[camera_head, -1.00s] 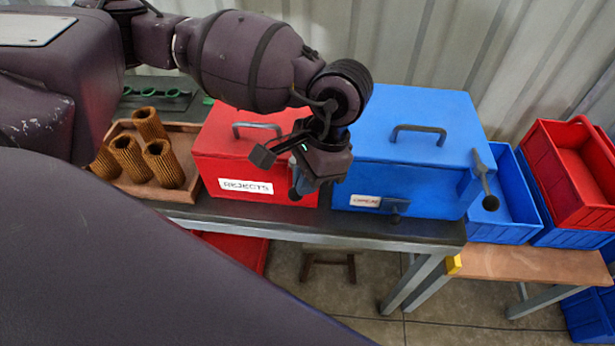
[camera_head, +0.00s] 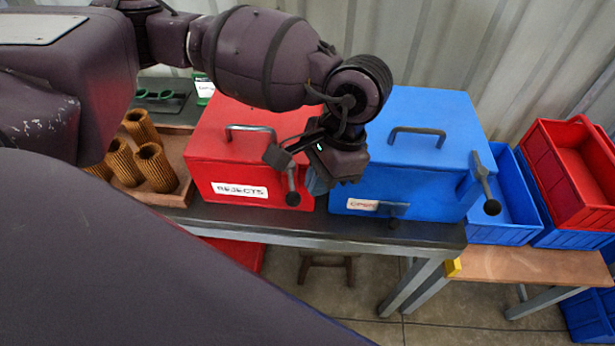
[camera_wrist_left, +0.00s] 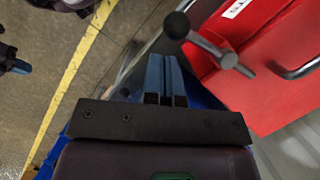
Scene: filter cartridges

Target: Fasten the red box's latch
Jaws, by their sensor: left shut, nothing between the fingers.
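The red box (camera_head: 215,150), labelled REJECTS, stands on the bench with its lid down. Its latch (camera_head: 292,198) is a dark lever with a black ball knob, near the right end of the box front, knob low. In the wrist view the latch lever (camera_wrist_left: 222,56) crosses in front of the red box (camera_wrist_left: 270,90), with the ball toward the upper middle. My left gripper (camera_head: 318,186) is shut and empty, right of the knob, by the gap between the red and blue boxes. Its blue fingers (camera_wrist_left: 163,62) point past the lever, apart from it as seen. The latch's mount is partly hidden by my wrist.
A blue box (camera_head: 440,155) with its own levers stands close on the right. A wooden tray (camera_head: 178,197) of brown cartridges (camera_head: 155,165) is on the left. Blue and red bins (camera_head: 570,165) are at the far right. Free floor shows before the bench.

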